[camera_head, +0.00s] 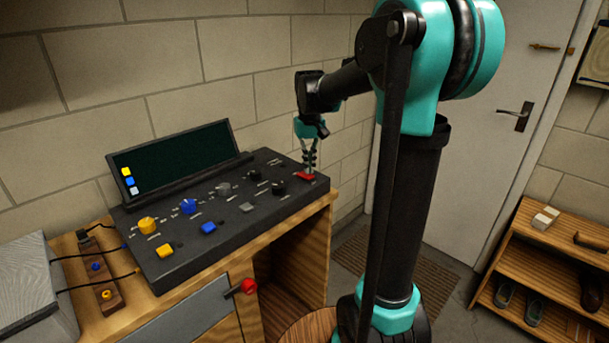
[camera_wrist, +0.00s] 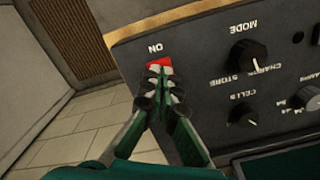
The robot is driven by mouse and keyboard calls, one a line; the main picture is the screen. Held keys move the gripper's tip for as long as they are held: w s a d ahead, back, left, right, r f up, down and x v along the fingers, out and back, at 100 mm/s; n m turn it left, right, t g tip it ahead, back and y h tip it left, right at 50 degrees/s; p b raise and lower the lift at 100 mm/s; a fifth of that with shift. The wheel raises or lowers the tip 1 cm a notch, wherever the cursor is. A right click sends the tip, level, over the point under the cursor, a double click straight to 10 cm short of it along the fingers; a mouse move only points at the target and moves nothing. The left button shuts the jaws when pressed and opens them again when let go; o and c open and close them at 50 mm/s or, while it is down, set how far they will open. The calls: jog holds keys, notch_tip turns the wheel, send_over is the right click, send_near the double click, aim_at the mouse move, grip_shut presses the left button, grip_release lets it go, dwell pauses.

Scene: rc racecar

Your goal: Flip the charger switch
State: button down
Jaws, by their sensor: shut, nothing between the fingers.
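The charger (camera_head: 205,225) is a dark panel with knobs and a tilted screen, standing on a wooden cabinet. Its red switch (camera_head: 305,176) sits at the panel's right end. In the wrist view the red switch (camera_wrist: 159,64) lies just beyond my fingertips, beside the "ON" label, partly hidden by them. My gripper (camera_head: 309,164) is shut and empty, pointing down at the switch. In the wrist view my gripper (camera_wrist: 160,78) has its fingertips together at the switch's edge. I cannot tell whether they touch it, or which way the switch is set.
Black knobs marked mode (camera_wrist: 247,56) and cells (camera_wrist: 243,110) are beside the switch. Yellow (camera_head: 148,225) and blue (camera_head: 189,206) knobs sit farther left. A block wall (camera_head: 220,60) rises behind the charger. A shoe rack (camera_head: 540,260) stands at right.

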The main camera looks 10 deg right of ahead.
aim_at(309, 176)
jog(key=shift+f, duration=0.8)
dwell(0.4)
jog(key=shift+r, duration=3.5)
jog(key=shift+s, duration=0.15)
